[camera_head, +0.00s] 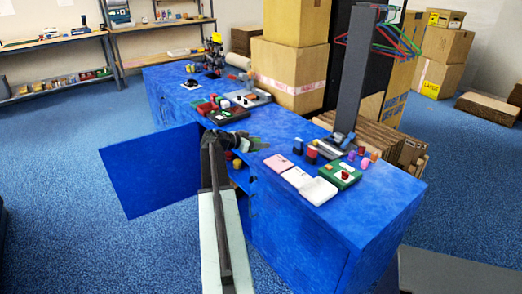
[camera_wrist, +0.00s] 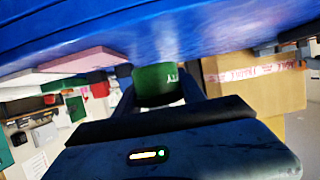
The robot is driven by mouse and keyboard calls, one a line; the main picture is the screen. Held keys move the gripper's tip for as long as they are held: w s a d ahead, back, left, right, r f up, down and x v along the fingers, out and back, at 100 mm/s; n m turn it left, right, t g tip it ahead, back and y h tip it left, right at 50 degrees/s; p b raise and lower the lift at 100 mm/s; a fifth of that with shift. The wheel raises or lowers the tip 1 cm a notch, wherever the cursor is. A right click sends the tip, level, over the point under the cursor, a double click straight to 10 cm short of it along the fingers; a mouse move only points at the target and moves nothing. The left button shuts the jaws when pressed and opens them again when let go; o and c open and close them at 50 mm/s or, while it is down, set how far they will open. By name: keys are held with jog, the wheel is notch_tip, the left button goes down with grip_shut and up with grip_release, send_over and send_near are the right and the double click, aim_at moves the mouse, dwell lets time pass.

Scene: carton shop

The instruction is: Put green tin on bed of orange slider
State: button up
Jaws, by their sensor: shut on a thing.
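My gripper (camera_wrist: 157,92) is shut on the green tin (camera_wrist: 153,80), which sits between the two dark fingers in the wrist view and has pale lettering on its side. In the head view my gripper (camera_head: 238,138) is at the front edge of the blue counter, by the open cupboard; the tin is too small to make out surely there. I cannot pick out the orange slider with certainty in either view. A small orange piece (camera_head: 374,156) stands at the right part of the counter, but I cannot tell what it is.
The blue counter (camera_head: 295,135) holds a green tray (camera_head: 341,178), a white tray (camera_head: 319,191), a pink pad (camera_head: 278,163) and several small blocks. A blue door (camera_head: 150,170) hangs open at the front left. Cardboard boxes (camera_head: 290,70) stand behind.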

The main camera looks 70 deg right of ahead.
aim_at(261, 153)
jog(key=shift+d, duration=0.2)
jog(key=shift+s+d, duration=0.1)
jog(key=shift+d, duration=0.5)
notch_tip(261, 153, down, 4)
jog(key=b, duration=0.4)
jog(key=shift+a, duration=0.1)
jog(key=o, duration=1.5)
jog(key=shift+c, duration=0.2)
jog(key=shift+r, duration=0.2)
jog(key=shift+a+r+p, duration=0.25)
jog(key=shift+p, duration=0.2)
jog(key=p+v, duration=0.4)
jog(key=v, duration=0.7)
jog(key=shift+w+a, duration=0.2)
